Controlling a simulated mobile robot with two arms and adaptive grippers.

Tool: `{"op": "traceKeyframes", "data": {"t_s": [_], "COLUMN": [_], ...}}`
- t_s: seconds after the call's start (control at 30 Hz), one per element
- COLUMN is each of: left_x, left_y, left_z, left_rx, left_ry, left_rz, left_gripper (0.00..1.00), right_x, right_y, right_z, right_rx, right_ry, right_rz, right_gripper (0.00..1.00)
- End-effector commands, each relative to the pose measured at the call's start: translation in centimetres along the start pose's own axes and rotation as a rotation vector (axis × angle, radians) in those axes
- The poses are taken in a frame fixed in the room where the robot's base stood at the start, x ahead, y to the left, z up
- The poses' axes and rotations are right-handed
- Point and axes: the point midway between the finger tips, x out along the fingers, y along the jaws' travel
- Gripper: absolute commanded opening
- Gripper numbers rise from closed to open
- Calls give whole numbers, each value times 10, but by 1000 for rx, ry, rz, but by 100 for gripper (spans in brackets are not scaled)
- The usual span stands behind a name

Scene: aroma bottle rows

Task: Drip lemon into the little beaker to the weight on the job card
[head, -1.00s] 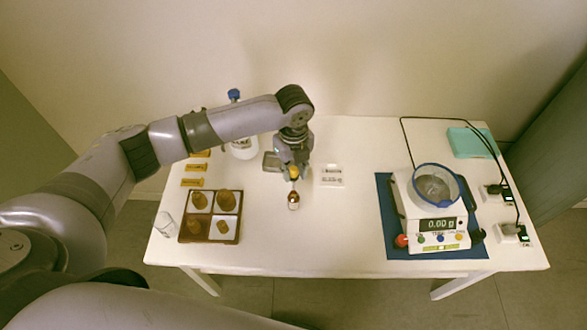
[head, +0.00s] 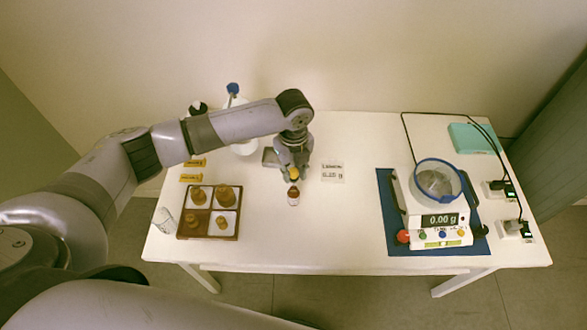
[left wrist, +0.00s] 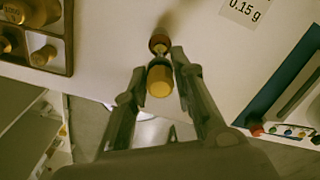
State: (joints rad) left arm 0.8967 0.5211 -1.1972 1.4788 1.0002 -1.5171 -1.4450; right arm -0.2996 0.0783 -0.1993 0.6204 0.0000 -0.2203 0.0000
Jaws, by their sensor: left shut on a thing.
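In the left wrist view a pale section shows between the dropper and the bottle (left wrist: 159,43); I cannot tell whether the tip is inside. The job card (head: 332,171) reads lemon, 0.15 g. The scale (head: 440,237) reads 0.00 g. A clear, blue-rimmed vessel (head: 416,176) stands on it; whether the little beaker is inside is unclear. My right gripper is not in view.
The scale stands on a blue mat (head: 388,244). Between bottle and mat the table is clear.

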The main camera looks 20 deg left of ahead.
Motion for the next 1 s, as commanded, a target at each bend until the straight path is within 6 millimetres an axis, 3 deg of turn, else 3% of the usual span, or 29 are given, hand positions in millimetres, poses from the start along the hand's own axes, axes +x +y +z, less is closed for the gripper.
{"op": "traceKeyframes", "data": {"t_s": [1.0], "left_x": [42], "left_y": [0], "left_z": [0], "left_rx": [-1], "left_ry": [0], "left_rz": [1], "left_gripper": [0], "right_x": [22], "right_y": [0], "right_z": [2], "right_rx": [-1], "right_ry": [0], "right_rz": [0], "right_gripper": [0]}}
